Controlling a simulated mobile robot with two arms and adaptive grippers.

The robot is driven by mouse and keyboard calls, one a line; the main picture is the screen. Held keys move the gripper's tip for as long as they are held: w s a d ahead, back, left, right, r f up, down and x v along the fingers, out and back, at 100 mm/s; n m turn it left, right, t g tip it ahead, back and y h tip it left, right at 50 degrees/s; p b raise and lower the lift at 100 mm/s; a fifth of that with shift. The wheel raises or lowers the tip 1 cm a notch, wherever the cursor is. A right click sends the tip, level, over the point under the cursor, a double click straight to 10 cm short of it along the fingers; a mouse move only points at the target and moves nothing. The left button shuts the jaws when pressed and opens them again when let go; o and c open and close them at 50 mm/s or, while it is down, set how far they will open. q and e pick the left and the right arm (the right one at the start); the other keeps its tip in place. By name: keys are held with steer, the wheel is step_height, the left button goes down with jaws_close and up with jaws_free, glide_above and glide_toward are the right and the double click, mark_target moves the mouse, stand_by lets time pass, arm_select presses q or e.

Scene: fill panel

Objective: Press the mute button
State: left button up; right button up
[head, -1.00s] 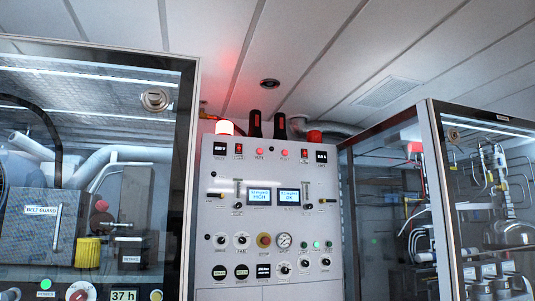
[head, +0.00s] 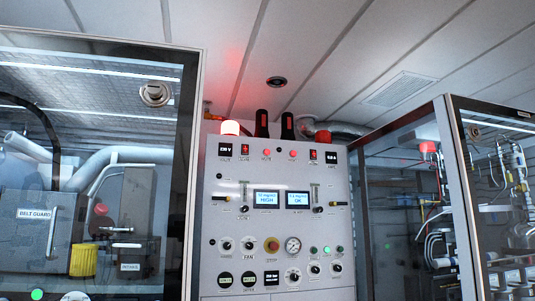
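A grey control panel (head: 225,185) stands upright ahead in the head view. Near its top are two small red buttons, a left one (head: 266,152) and a right one (head: 292,153). Their labels are too small to read, so I cannot tell which is the mute button. Two lit displays sit below: the left display (head: 266,199) reads HIGH and the right display (head: 298,199) reads OK. A lit red and white beacon (head: 230,128) stands on the panel's top left. Neither of my grippers is in view.
Lower on the panel are a red stop knob (head: 271,244), a round gauge (head: 293,246) and several black knobs. A glass-fronted cabinet (head: 190,110) with a belt guard inside stands at left. Another glass cabinet (head: 456,190) stands at right, angled beside the panel.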

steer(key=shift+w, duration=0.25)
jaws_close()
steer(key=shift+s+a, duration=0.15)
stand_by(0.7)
